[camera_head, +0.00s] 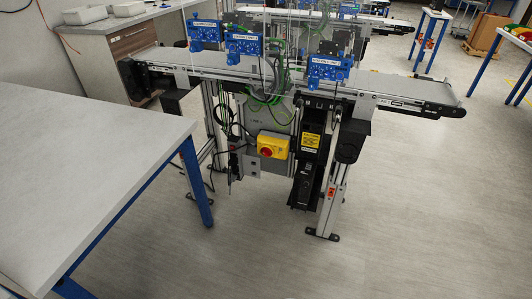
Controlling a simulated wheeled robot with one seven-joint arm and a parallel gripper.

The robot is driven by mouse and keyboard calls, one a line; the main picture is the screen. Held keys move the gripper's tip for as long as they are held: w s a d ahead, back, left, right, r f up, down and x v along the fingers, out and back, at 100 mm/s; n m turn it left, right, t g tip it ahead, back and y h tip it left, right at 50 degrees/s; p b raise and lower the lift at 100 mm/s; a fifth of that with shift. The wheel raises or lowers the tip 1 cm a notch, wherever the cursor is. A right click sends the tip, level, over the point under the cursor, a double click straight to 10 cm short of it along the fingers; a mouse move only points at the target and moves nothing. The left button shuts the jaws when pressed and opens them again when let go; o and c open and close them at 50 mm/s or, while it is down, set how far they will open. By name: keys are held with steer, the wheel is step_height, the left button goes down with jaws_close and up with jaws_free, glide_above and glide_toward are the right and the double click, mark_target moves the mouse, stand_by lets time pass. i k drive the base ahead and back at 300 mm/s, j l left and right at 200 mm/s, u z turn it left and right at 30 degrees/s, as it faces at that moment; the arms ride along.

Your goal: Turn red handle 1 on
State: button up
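The red handle (267,152) is a small red rotary knob on the front of a yellow switch box (279,147). The box is mounted on a grey panel under the belt conveyor, near the middle of the head view. The knob is too small to tell which way it is turned. My gripper and arm are not in view, and nothing touches the handle.
The belt conveyor (398,86) stands above the box, with blue modules and loose green and black cables. A table (75,150) with blue legs fills the left. Conveyor legs stand either side of the box. The floor (390,230) in front and right is clear.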

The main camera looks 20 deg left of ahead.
mark_target(268, 152)
steer(key=i+u, duration=0.1)
steer(key=u, duration=0.3)
steer(key=i+u, duration=0.1)
steer(key=u, duration=0.3)
steer(key=i+u, duration=0.15)
steer(key=u, duration=0.25)
steer(key=i+l, duration=0.15)
steer(key=i, duration=0.25)
steer(key=i+l, duration=0.15)
steer(key=i, duration=0.3)
